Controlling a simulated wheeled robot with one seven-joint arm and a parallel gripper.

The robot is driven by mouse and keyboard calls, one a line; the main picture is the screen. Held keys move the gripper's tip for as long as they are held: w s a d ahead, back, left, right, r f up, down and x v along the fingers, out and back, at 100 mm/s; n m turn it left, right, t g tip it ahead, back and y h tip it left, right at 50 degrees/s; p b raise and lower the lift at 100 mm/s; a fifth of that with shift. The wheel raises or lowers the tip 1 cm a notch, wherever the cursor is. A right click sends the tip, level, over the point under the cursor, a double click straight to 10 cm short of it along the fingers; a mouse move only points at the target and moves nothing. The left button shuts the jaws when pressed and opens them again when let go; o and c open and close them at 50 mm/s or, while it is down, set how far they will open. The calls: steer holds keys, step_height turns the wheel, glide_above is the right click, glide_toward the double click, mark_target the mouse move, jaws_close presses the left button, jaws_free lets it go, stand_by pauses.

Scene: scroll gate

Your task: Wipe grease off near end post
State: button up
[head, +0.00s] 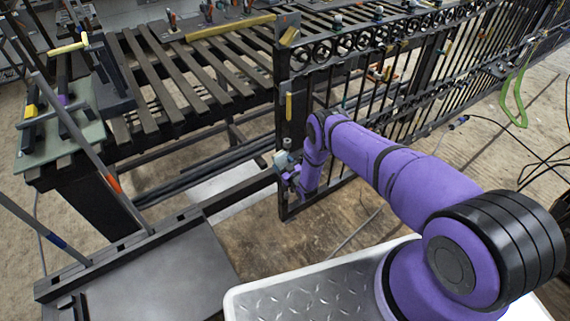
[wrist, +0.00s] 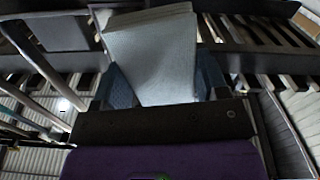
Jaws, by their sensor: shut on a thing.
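The near end post (head: 282,78) is the dark upright at the left end of the scroll gate (head: 395,75) in the head view. My gripper (head: 286,168) is low beside this post, at the end of my purple arm. In the wrist view my gripper (wrist: 165,88) has its blue-grey fingers shut on a pale grey folded cloth or pad (wrist: 150,50). The cloth sticks out beyond the fingers. A small pale patch at the gripper in the head view is probably the cloth. I cannot tell whether it touches the post. I cannot make out grease.
A slatted bench (head: 180,95) stands behind and left of the post, with tools and a yellow bar (head: 230,27) on it. A dark flat platform (head: 160,275) lies at the lower left. Black cables (head: 490,122) and a green loop (head: 515,95) are at right.

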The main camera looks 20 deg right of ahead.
steer(key=shift+a, duration=0.1)
steer(key=shift+v, duration=2.4)
steer(key=shift+s+d, duration=0.25)
steer(key=shift+s, duration=0.3)
steer(key=shift+v, duration=1.5)
steer(key=shift+r, duration=0.1)
